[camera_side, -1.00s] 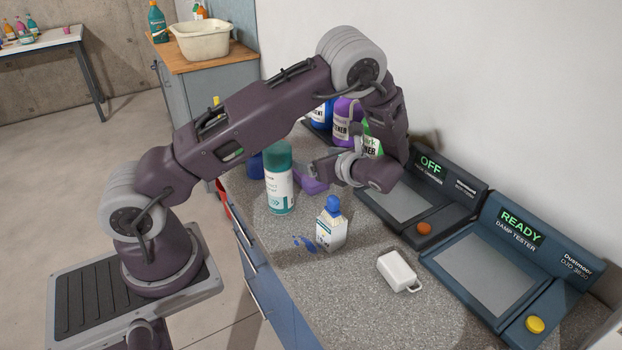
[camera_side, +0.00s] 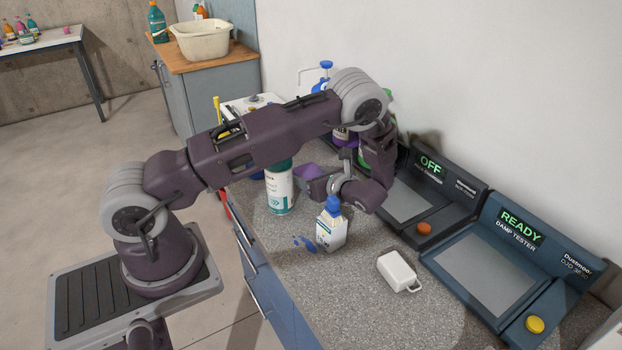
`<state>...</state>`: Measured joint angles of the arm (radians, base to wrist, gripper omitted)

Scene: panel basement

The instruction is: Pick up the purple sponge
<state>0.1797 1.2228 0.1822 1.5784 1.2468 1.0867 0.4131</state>
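The purple sponge (camera_side: 307,171) shows on the counter side of my gripper, just right of the white can with the teal top. Its lower and right parts are partly hidden or dark. My gripper (camera_side: 328,184) is at the sponge's right side, behind the blue-capped bottle. Its fingers are small and partly covered by my wrist and the bottle cap. I cannot tell whether they touch the sponge or how far apart they are.
A teal-topped can (camera_side: 279,190) and a blue-capped white bottle (camera_side: 331,228) stand close by.

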